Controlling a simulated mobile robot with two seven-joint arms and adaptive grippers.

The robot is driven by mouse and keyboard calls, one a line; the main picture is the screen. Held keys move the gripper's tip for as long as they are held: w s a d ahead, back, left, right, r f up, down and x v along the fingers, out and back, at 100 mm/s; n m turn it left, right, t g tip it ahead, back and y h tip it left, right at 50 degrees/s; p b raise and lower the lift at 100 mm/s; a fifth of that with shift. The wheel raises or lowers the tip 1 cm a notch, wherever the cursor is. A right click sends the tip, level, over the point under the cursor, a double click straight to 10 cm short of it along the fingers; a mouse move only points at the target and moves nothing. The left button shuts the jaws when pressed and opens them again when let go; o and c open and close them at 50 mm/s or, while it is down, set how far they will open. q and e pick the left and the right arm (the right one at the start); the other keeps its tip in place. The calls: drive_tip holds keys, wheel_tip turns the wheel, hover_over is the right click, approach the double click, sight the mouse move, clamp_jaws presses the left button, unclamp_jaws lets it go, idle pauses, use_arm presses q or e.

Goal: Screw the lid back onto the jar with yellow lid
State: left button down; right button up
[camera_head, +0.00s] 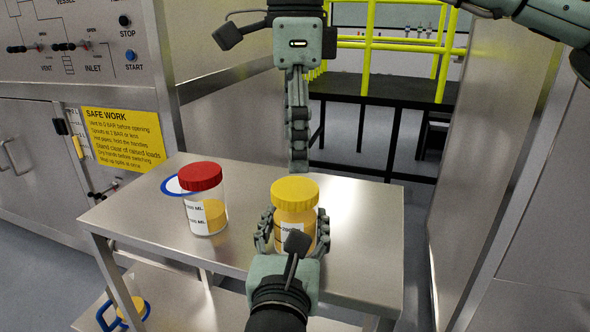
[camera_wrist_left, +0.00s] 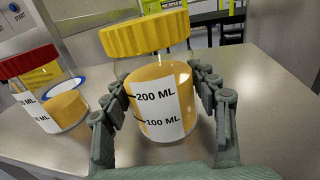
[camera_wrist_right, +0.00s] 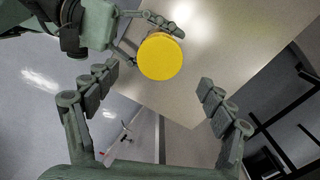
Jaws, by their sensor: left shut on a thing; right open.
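The jar with yellow lid (camera_head: 295,228) stands upright on the steel table, with yellow-orange contents and a white label marked 200 and 100 ML in the left wrist view (camera_wrist_left: 160,100). Its ribbed yellow lid (camera_head: 295,191) sits on top; whether it is threaded tight I cannot tell. My left gripper (camera_head: 293,224) is shut around the jar's body below the lid. My right gripper (camera_head: 299,165) points down above and behind the lid, edge-on in the head view. In the right wrist view its fingers (camera_wrist_right: 158,80) are open and empty, with the lid (camera_wrist_right: 160,57) beyond them.
A red-lidded jar (camera_head: 205,200) stands to the left on the table (camera_head: 365,225), near a blue-rimmed white disc (camera_head: 175,185). A control panel (camera_head: 75,35) is at back left. The table's right side is clear. Yellow railings (camera_head: 400,47) stand behind.

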wheel_tip(320, 180, up, 6)
drive_tip(key=shift+f, duration=0.1)
use_arm(q)
drive_tip(key=shift+c, duration=2)
unclamp_jaws()
drive_tip(key=shift+s, duration=0.15)
drive_tip(key=s+a, duration=0.1)
drive_tip(key=s, duration=1)
drive_tip(key=shift+s+a, duration=0.15)
drive_tip(key=shift+s, duration=0.2)
